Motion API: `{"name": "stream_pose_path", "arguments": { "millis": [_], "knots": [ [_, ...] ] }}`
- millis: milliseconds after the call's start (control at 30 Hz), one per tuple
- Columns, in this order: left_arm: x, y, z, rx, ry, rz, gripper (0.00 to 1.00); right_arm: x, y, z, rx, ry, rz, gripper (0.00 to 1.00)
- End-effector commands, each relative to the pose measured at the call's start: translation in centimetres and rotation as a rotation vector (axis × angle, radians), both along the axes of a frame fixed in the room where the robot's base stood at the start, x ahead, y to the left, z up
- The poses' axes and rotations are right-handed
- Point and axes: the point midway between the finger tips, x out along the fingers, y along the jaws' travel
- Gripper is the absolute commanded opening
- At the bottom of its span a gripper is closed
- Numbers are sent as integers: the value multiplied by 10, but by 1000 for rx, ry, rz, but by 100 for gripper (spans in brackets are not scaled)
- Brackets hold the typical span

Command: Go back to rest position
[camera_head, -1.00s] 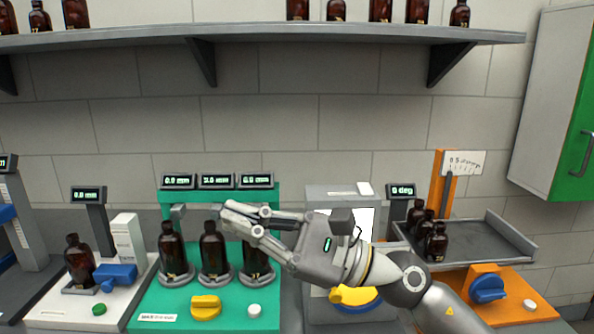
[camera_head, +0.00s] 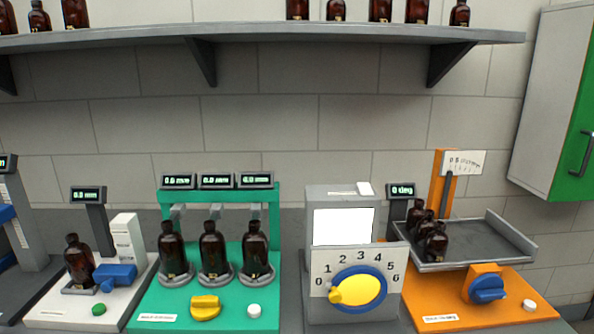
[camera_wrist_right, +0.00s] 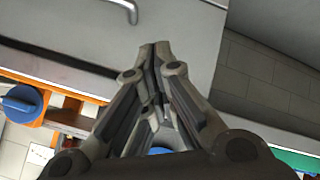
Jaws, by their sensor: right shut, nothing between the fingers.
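My right gripper (camera_wrist_right: 155,62) shows in the right wrist view with its fingers together and nothing between them. It is out of the head view. My left gripper is not in either view. The head view shows three amber bottles (camera_head: 214,252) standing on round pads of the green station (camera_head: 150,297). No gripper touches any of these.
An orange station (camera_head: 430,302) with a tilted tray (camera_head: 490,252) holds several bottles at the right. A white station (camera_head: 50,312) with one bottle (camera_head: 79,262) is at the left. A shelf (camera_head: 330,36) with bottles runs above. A green-fronted cabinet (camera_head: 570,165) hangs at right.

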Motion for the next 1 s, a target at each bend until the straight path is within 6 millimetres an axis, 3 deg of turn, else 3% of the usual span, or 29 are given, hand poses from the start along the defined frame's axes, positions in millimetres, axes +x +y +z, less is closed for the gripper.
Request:
{"name": "stream_pose_path", "arguments": {
  "millis": [100, 333, 400, 567, 700, 1000],
  "knots": [
    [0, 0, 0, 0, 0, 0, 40, -57, -3, -37, 119, 205, -110, 0],
    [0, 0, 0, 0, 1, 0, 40, -156, -2, -75, 272, 531, -299, 0],
    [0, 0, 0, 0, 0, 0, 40, -143, -1, -95, 264, 522, -291, 0],
    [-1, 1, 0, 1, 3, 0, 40, -134, 0, -138, 258, 536, -288, 0],
    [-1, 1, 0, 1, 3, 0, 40, -131, 1, -186, 251, 557, -288, 0],
    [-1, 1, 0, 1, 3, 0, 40, -150, 0, -306, 238, 606, -285, 0]
  ]
}}
